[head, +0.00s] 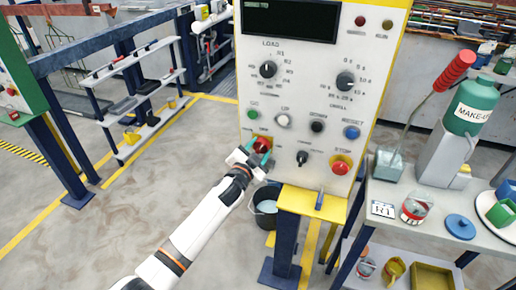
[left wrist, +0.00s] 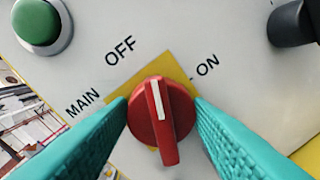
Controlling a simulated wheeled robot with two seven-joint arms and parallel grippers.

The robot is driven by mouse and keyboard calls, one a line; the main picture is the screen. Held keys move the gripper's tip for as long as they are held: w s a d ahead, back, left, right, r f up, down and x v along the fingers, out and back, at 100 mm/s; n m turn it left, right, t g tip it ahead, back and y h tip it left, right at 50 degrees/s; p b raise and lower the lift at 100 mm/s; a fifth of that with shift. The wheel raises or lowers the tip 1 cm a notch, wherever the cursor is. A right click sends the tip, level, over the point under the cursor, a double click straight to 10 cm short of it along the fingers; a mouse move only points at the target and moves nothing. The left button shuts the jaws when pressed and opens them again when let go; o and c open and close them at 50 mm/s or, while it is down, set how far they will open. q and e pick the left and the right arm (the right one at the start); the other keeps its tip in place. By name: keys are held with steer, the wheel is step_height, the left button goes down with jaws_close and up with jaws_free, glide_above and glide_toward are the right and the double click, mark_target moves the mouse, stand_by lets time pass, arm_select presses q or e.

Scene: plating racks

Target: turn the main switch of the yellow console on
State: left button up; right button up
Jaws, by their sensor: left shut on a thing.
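The yellow console (head: 395,60) has a pale panel of knobs and buttons. Its red main switch (head: 262,144) sits low on the left of the panel, under a green button. In the left wrist view the red switch (left wrist: 161,122) is on a yellow plate between OFF and ON labels. Its white pointer line lies between the two, nearer OFF. My left gripper (head: 260,158) reaches it from below, and its teal fingers (left wrist: 162,118) close on the knob's two sides. Part of the switch is hidden by the fingers in the head view. My right gripper is not in view.
A red stop button (head: 340,168) and a black knob (head: 303,158) are to the right on the panel. The green button (left wrist: 38,22) is close to the left finger. A dark bucket (head: 265,208) stands below. A cluttered side table (head: 440,225) is at the right.

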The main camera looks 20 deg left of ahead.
arm_select(q)
steer(key=m+p, duration=0.1)
steer(key=m, duration=0.5)
steer(key=shift+d+y, duration=0.1)
steer(key=shift+y, duration=0.2)
steer(key=m, duration=0.3)
steer(key=m+p, duration=0.1)
steer(key=m, duration=0.2)
steer(key=shift+f+g+y, duration=0.1)
steer(key=shift+g+y, duration=0.2)
steer(key=o, duration=1)
steer(key=s, duration=0.8)
steer(key=s+r, duration=0.1)
steer(key=s, duration=0.3)
steer(key=shift+b, duration=0.35)
